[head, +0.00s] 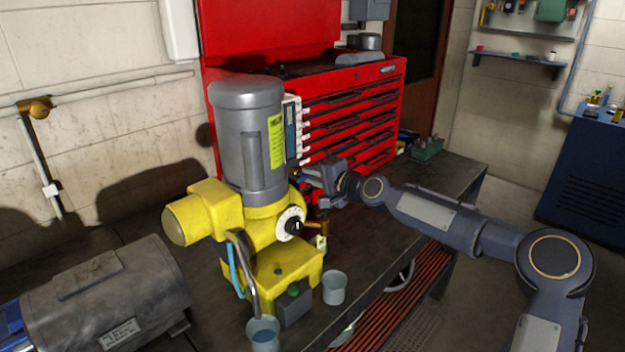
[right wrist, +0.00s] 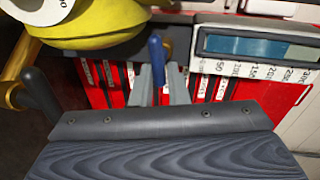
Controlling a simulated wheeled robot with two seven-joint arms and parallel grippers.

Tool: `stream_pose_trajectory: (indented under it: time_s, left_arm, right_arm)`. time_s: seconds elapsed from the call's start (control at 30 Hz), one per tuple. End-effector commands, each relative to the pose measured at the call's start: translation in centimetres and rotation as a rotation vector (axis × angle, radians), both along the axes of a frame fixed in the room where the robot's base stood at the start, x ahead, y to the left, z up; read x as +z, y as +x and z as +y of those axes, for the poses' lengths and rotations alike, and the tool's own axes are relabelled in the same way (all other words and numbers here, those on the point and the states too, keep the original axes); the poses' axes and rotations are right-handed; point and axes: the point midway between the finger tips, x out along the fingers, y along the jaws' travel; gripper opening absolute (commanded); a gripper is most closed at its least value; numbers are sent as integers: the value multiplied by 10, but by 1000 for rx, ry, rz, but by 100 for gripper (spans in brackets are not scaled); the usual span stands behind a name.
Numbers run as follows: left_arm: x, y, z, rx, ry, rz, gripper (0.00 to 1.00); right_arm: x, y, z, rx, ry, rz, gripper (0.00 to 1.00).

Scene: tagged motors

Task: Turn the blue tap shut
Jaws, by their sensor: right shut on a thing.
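The blue tap's handle (right wrist: 156,48) stands upright in the right wrist view, beside the yellow casting. My right gripper (head: 309,175) reaches in from the right, to the right of the grey and yellow motor unit (head: 250,140). In the right wrist view its two grey fingers (right wrist: 160,75) close around the lower part of the blue handle. The fingers hide where the handle joins the tap, and I cannot make out the blue handle in the head view. My left gripper is not in view.
A dark-handled lever (right wrist: 41,95) on brass pipe stands left of the fingers. A grey cup (head: 334,288) and a cup of blue liquid (head: 263,335) stand by the unit. A grey motor (head: 105,295) lies left. A red tool chest (head: 350,110) stands close behind.

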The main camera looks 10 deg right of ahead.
Motion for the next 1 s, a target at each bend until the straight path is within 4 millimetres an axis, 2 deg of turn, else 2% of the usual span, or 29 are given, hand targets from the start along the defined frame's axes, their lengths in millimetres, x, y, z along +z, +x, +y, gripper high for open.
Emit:
stream_pose_trajectory:
  time_s: [0.03, 0.77, 0.8, 0.9, 1.0]
  left_arm:
    - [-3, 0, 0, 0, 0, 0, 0]
    - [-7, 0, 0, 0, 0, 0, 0]
    - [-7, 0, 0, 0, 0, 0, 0]
    - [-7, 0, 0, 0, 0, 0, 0]
    - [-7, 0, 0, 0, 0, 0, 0]
  right_arm:
    - [-6, 0, 0, 2, 14, 19, 0]
    - [-7, -1, 0, 5, 78, 65, 0]
    - [-7, -1, 0, 5, 78, 65, 19]
    - [-6, -1, 1, 4, 78, 63, 32]
    - [-5, -1, 1, 3, 79, 61, 34]
